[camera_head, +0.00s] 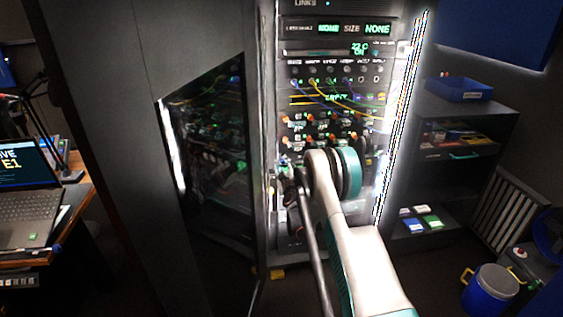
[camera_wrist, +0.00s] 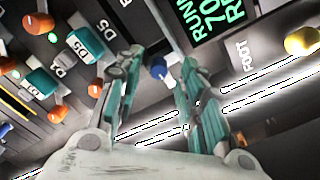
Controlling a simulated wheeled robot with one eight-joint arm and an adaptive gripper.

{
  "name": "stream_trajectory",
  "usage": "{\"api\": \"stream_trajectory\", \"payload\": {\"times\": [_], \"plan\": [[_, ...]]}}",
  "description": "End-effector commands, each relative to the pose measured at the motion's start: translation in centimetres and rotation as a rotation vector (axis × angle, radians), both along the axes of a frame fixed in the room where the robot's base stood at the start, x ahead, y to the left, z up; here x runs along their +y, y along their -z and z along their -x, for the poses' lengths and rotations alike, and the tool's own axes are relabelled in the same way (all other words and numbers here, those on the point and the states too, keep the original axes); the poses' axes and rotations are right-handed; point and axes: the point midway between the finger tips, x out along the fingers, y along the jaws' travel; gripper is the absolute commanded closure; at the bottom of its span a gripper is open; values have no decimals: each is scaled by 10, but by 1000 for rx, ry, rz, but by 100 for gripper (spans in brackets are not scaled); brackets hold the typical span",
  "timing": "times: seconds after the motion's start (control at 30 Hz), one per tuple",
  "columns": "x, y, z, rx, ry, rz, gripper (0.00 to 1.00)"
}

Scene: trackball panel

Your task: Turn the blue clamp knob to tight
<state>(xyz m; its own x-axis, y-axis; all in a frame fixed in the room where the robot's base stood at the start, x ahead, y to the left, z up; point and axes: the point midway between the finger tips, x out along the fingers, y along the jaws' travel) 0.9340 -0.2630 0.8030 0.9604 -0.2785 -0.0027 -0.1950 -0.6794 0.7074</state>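In the wrist view, a small round blue knob (camera_wrist: 158,69) shows on the dark panel, in the gap between the two fingers of my gripper (camera_wrist: 158,80). The fingers are teal and grey and stand apart. Dark panel shows on both sides of the knob, and neither finger visibly touches it. I cannot tell whether the fingertips reach around it or stop short of it. I cannot make out the knob's setting. In the head view, my arm is in front of the lower rack (camera_head: 292,78), and I cannot make out the blue knob there.
A green-lettered display (camera_wrist: 212,18) is close to the right finger, and a yellow knob (camera_wrist: 302,40) is farther right. An open glass door (camera_head: 207,160) stands left of the rack.

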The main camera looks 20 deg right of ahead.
Motion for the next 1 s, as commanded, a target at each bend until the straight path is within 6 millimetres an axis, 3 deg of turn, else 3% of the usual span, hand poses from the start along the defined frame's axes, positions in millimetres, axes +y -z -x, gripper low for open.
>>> {"api": "stream_trajectory", "payload": {"times": [0.43, 0.6, 1.0], "plan": [[-1, 0, -1, 0, 1, -1, 64], [-1, 0, -1, 0, 1, -1, 100], [-1, 0, -1, -8, 0, -29, 100]]}}
